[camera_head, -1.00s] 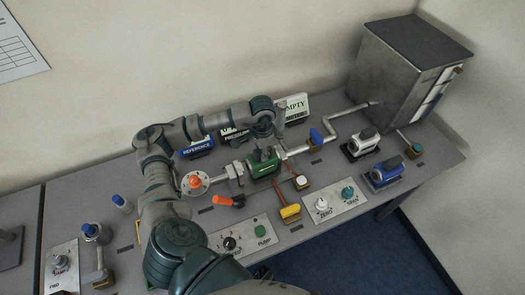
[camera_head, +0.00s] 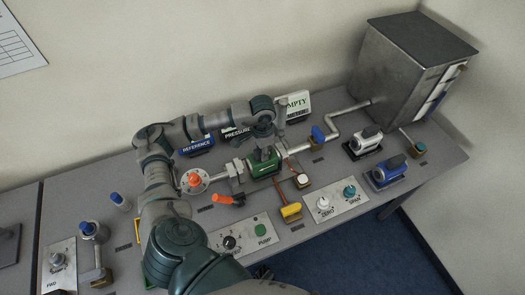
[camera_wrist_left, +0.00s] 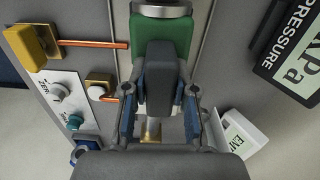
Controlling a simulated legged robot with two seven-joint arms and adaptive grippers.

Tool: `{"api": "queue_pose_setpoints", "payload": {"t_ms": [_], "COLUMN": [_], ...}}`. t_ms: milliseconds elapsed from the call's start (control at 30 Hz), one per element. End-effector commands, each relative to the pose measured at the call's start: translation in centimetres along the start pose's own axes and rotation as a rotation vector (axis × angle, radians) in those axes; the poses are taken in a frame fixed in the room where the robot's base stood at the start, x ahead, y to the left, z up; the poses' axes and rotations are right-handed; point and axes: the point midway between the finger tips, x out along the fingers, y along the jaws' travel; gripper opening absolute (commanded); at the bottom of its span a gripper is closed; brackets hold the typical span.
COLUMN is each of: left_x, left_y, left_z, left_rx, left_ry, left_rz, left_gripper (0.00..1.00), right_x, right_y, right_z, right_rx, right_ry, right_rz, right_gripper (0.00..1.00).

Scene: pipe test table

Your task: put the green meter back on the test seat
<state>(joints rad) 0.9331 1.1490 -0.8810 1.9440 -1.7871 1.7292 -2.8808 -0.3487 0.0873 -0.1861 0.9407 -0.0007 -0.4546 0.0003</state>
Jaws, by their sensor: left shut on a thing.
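The green meter (camera_head: 264,169) is in the pipe line at the middle of the table, between the left pipe flange (camera_head: 237,172) and the right pipe (camera_head: 298,149). My left gripper (camera_head: 265,153) is shut on it from above. In the left wrist view the green meter (camera_wrist_left: 181,38) shows at the top with a metal end, and the fingers of my left gripper (camera_wrist_left: 159,95) close around its dark grip block. The test seat under the meter is mostly hidden. I cannot tell whether the meter rests on it. My right gripper is not in view.
An orange-knobbed valve (camera_head: 194,181) and orange lever (camera_head: 228,199) stand left of the meter. A yellow-handled valve (camera_head: 291,212) is in front. A white-and-grey meter (camera_head: 366,141) and blue meter (camera_head: 389,172) sit to the right. Display boxes (camera_head: 297,105) stand behind.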

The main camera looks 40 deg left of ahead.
Motion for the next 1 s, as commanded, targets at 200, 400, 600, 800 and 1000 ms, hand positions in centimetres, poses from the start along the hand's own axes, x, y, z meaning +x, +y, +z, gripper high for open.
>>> {"api": "queue_pose_setpoints", "payload": {"t_ms": [200,400,600,800,1000], "left_x": [-0.07,0.18,0.42,0.68,0.71], "left_y": [-0.06,-0.05,-0.05,-0.05,-0.05], "left_z": [-0.05,-0.05,-0.05,-0.05,-0.05], "left_rx": [-0.001,-0.001,-0.001,-0.001,0.0], "left_ry": [0.003,0.003,0.003,0.003,0.001], "left_rz": [-0.001,-0.001,-0.001,-0.001,0.0], "left_gripper": [0.0,0.0,0.0,0.0,0.56], "right_x": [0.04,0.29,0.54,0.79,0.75], "right_y": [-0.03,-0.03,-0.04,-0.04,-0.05], "right_z": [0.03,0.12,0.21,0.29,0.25], "right_rx": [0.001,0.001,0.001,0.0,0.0], "right_ry": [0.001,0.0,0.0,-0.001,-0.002], "right_rz": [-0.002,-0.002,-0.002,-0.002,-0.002], "right_gripper": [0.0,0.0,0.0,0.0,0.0]}}
